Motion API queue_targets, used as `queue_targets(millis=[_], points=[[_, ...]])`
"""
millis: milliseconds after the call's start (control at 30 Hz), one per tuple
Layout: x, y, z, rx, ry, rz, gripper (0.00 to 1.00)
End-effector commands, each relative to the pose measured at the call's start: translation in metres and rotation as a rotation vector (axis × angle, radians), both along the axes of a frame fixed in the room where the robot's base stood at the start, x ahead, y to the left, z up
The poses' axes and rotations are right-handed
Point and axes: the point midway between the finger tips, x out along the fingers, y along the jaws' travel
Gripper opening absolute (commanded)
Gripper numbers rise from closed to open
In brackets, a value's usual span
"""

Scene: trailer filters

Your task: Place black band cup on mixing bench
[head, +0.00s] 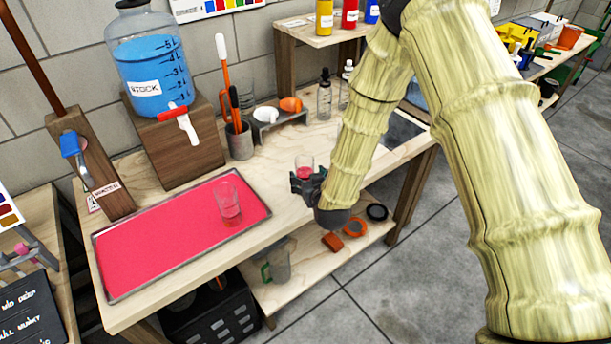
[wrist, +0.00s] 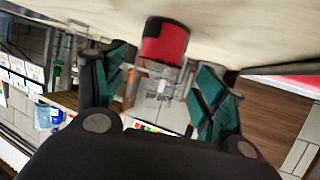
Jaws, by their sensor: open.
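A clear cup with red contents (head: 305,163) stands on the wooden bench (head: 274,172), just behind my gripper in the head view. In the wrist view the picture is turned over, and the cup (wrist: 163,75) shows a red part with a dark edge against the pale wood at the top. This dark edge looks like the black band, but I cannot tell for certain. My gripper (head: 307,182) is open, with its green-padded fingers (wrist: 160,82) on either side of the cup. Gaps show between fingers and cup. The head view hides the cup's lower part.
A second clear cup (head: 229,208) stands on the red tray (head: 150,245) at left. A blue stock jug (head: 145,65) on a wooden block, a tool holder (head: 239,140) and dropper bottles (head: 324,95) stand behind. A lower shelf (head: 290,285) holds a jug (head: 277,268) and rings.

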Motion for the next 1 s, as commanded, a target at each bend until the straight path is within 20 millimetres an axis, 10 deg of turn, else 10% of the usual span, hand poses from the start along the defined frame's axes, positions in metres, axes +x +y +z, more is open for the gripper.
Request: queue_targets(millis=[333,767,1000], points=[[-0.05,-0.014,0.02,-0.001,0.001,-0.001,0.71],[-0.063,-0.018,0.026,0.0,0.002,-0.001,0.71],[-0.108,-0.052,-0.043,-0.021,0.19,-0.033,0.71]])
